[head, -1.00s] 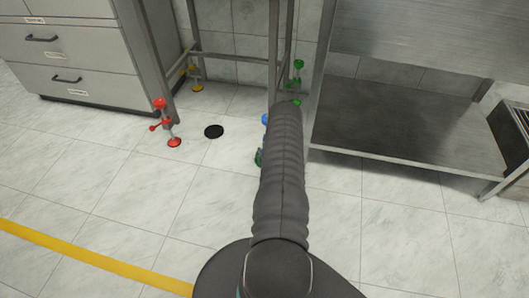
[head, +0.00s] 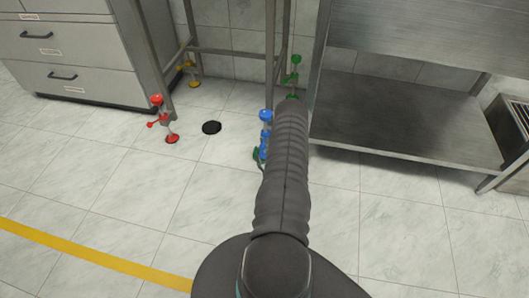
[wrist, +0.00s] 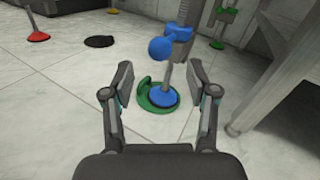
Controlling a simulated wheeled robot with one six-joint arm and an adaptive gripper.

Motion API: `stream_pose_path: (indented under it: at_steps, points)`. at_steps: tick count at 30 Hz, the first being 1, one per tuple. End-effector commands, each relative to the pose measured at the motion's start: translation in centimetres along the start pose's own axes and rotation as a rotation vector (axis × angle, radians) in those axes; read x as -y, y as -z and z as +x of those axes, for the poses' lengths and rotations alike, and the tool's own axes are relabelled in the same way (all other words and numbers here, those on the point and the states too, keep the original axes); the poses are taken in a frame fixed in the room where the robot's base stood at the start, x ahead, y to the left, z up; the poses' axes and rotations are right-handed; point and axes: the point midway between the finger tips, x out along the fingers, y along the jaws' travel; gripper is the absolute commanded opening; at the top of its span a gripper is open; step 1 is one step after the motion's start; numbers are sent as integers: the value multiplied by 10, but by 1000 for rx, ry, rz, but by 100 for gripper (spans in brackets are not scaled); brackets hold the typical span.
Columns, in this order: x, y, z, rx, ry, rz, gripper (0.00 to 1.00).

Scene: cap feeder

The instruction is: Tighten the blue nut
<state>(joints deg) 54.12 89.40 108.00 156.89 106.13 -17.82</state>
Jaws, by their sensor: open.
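The blue nut (wrist: 180,32) sits on the lower part of a grey table leg. A round blue knob (wrist: 160,48) sticks out from it toward my wrist camera. Below, a thin rod runs down to a blue foot (wrist: 162,95) standing in a green ring (wrist: 146,97) on the floor. My gripper (wrist: 160,72) is open and empty. Its two fingers spread left and right of the knob and foot in the picture, touching neither.
Legs with red (head: 157,100), yellow (head: 195,84) and green (head: 295,60) fittings stand around. A black floor drain (head: 211,127) lies to the left. A steel shelf (head: 405,105) stands close on the right, its leg near my right finger in the wrist view. The front floor is clear.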

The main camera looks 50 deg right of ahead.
Motion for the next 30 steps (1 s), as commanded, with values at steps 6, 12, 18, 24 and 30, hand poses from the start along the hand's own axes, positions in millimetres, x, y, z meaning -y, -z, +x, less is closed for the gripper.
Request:
stream_pose_path:
  at_steps: [6, 12, 18, 24, 30]
  points:
    - [0, 0, -9, 1, 0, -1, 58]
    - [0, 0, -9, 1, 0, 0, 51]
    - [-6, -10, 2, 14, -76, 41, 1]
    - [-24, -37, 19, 24, -328, 131, 0]
    - [-41, -64, 14, -20, -647, 154, 0]
